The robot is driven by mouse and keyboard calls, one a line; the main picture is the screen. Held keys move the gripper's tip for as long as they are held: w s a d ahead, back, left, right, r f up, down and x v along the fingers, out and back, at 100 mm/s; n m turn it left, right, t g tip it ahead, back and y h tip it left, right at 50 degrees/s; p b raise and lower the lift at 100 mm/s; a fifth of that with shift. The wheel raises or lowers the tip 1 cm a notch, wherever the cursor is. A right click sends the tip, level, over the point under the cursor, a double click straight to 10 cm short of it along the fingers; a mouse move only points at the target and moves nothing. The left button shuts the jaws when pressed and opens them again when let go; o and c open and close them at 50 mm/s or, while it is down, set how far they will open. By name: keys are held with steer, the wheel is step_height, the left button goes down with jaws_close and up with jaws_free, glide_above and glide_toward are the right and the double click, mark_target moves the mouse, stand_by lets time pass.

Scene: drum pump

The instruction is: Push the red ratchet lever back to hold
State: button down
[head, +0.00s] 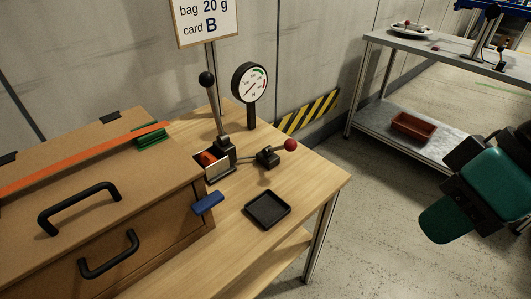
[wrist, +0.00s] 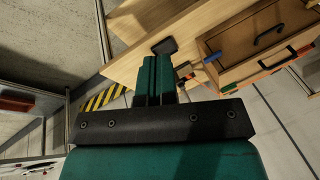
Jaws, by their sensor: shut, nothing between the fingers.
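A short lever with a red ball knob (head: 290,145) rises from a small black base (head: 267,156) on the wooden bench, near its right edge in the head view. The knob leans up and to the right of the base. I cannot make the lever out clearly in the wrist view. My gripper (wrist: 157,65) shows its teal fingers shut together with nothing between them. They point toward the bench and hide part of it. In the head view my teal arm end is at the right, off the bench and well apart from the lever.
A tall black-knobbed lever (head: 207,79) and a round gauge (head: 250,82) stand behind the red-knobbed lever. A black tray (head: 267,210) lies in front. A wooden case (head: 70,215) with black handles fills the left. Floor is clear between bench and grey shelf table (head: 445,55).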

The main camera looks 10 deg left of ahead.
steer(key=shift+w, duration=0.1)
steer(key=w+a+f+n+t+b, duration=0.1)
steer(key=w+f+n+t+b, duration=0.3)
steer(key=w+f+t+b, duration=1.45)
steer(key=a+f+n+g+y+b, duration=0.1)
steer(key=a+f+n+y+b, duration=0.5)
steer(key=n+y+b, duration=0.5)
steer(key=n+b, duration=0.3)
steer(key=b, duration=0.3)
steer(key=shift+f+n, duration=0.15)
steer(key=shift+n, duration=0.15)
